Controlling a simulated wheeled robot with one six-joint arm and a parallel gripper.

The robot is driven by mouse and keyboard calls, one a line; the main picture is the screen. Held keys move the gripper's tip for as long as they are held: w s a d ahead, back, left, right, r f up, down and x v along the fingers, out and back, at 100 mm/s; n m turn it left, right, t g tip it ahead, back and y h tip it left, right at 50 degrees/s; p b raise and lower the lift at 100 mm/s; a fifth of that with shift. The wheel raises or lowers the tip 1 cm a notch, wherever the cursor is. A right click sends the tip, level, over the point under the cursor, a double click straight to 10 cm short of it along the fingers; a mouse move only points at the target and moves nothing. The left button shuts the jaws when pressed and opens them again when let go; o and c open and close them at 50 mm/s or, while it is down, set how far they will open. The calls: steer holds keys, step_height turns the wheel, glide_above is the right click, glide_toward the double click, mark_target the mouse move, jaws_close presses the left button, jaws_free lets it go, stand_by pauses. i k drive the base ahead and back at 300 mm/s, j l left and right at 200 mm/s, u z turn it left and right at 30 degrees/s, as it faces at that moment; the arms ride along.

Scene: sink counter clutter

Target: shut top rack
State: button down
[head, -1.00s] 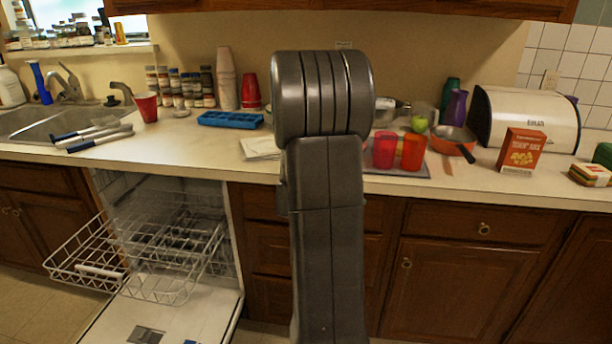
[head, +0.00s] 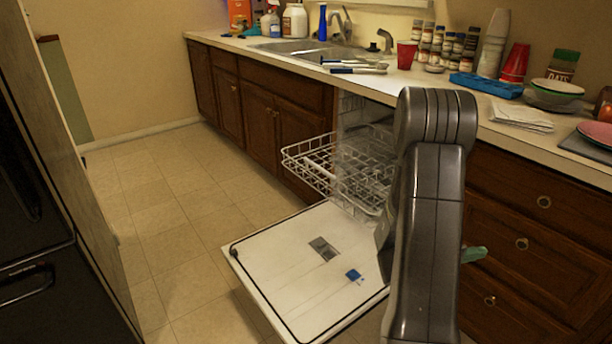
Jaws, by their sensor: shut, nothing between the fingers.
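The top rack (head: 335,165) is a white wire basket in the open dishwasher. It is pulled out over the lowered door (head: 305,265), and its left end juts out past the cabinet fronts. No dishes can be made out in it. My arm's grey links stand in front of the dishwasher's right side and hide part of the opening and the rack's right end. My gripper is not clearly visible. A small teal piece shows beside my arm at the right, and I cannot tell what it is.
The lowered door lies low across the floor. A dark appliance (head: 35,250) stands at the left. Open tiled floor (head: 180,225) lies between it and the cabinets. The counter holds a red cup (head: 406,54), a blue tray (head: 486,85) and stacked bowls (head: 556,92).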

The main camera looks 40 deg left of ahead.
mark_target(365, 174)
steer(key=u, duration=1.85)
steer(key=i+l+u, duration=0.15)
steer(key=l, duration=0.2)
steer(key=i+l+u, duration=0.1)
steer(key=l, duration=0.2)
steer(key=i+l+u, duration=0.15)
steer(key=l, duration=0.2)
steer(key=l+u, duration=0.15)
steer(key=l, duration=0.2)
steer(key=i, duration=0.05)
